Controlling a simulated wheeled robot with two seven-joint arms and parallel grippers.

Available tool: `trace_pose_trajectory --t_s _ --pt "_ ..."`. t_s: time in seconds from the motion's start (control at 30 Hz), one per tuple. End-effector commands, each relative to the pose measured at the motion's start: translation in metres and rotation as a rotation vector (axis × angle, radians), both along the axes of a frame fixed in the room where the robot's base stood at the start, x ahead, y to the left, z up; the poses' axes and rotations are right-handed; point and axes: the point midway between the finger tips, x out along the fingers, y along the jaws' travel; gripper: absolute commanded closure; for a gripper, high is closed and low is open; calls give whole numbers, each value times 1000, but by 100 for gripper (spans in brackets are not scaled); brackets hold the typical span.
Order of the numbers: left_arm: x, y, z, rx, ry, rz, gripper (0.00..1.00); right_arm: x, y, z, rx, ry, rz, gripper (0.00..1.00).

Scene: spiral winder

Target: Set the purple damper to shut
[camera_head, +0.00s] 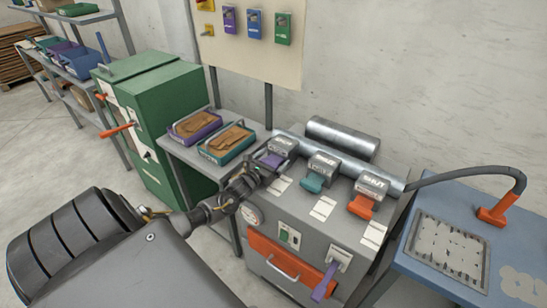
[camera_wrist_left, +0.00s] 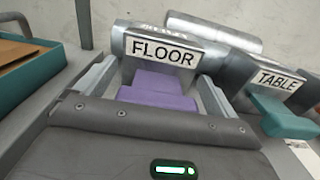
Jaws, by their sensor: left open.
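The purple damper (camera_head: 270,160) is the leftmost of three damper handles on top of the grey machine (camera_head: 320,228). In the left wrist view its purple handle (camera_wrist_left: 158,88) slopes out from under a block labelled FLOOR (camera_wrist_left: 163,52). My left gripper (camera_head: 264,171) is at this handle. In the wrist view its two fingers are apart, one on each side of the purple handle; I cannot tell whether they touch it. The gripper body hides the handle's near end. My right gripper is not in view.
A teal damper (camera_head: 313,182), labelled TABLE in the wrist view, and an orange damper (camera_head: 361,206) stand to the right. A purple lever (camera_head: 325,282) hangs on the machine's front. Two trays (camera_head: 226,144) lie on the left bench. A metal pipe (camera_head: 350,166) runs behind the dampers.

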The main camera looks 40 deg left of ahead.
Motion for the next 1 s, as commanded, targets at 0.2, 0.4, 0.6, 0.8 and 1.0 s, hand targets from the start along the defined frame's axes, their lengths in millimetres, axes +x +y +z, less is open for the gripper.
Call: trace_pose_trajectory --t_s 0.2,0.4,0.6,0.8,1.0 --pt "-16 -1 -2 2 1 -1 5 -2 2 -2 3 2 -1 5" --pt "-55 -6 -3 1 3 -3 5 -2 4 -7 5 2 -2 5" --pt "-89 -9 -2 1 2 -2 5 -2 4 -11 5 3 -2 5" --pt "-105 -11 -1 0 0 -1 5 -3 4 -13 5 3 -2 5" --pt "-107 -11 0 0 0 0 5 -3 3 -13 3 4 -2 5"
